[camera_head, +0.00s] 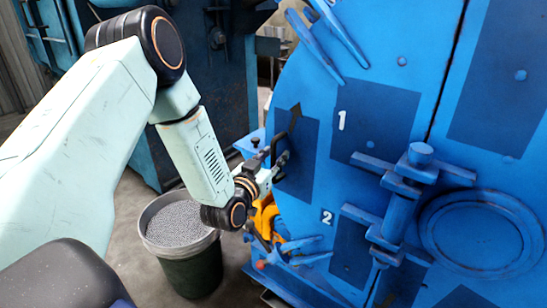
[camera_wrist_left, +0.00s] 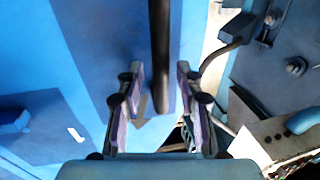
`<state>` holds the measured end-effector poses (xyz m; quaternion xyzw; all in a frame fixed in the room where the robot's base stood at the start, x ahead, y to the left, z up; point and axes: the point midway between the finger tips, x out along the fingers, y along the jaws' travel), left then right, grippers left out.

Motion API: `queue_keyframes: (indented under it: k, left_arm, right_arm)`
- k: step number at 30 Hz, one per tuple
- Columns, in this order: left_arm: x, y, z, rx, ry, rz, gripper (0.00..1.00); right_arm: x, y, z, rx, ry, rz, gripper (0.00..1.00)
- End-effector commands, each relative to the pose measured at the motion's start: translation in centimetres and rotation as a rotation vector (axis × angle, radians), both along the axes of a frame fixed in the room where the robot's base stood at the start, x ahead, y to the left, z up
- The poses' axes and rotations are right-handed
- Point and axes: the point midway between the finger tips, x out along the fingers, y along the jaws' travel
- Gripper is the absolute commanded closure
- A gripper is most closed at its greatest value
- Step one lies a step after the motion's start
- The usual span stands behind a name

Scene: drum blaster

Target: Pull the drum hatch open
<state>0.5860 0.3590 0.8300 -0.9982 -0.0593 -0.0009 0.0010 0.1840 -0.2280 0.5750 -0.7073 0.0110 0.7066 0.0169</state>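The blue drum hatch (camera_head: 375,85) fills the right of the head view and looks shut. It carries dark blue patches, a painted arrow and the numbers 1 and 2. A black bar handle (camera_head: 272,145) is at its left edge. In the left wrist view the handle (camera_wrist_left: 160,55) runs down from the top between the two fingers. My left gripper (camera_head: 277,167) is at the handle, close to the hatch face. In the wrist view my left gripper (camera_wrist_left: 160,105) is open, with gaps on both sides of the bar; their depth relation is unclear. My right gripper is out of view.
A blue latch clamp (camera_head: 400,200) and a round raised cover (camera_head: 470,232) stick out from the machine. A bucket of grey pellets (camera_head: 180,225) stands on the floor below my left arm. Orange and blue levers (camera_head: 265,220) sit just below the gripper.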

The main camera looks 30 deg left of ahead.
Motion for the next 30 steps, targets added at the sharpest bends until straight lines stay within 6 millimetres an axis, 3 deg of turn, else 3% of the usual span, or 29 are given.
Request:
queue_keyframes:
  k: [12,30]
  left_arm:
    - [0.14,-0.01,-0.04,0.000,0.001,0.000,1.00]
    - [0.11,-0.04,-0.04,0.000,0.001,-0.001,1.00]
  right_arm:
    - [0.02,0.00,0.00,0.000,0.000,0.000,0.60]
    - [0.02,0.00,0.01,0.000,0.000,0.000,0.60]
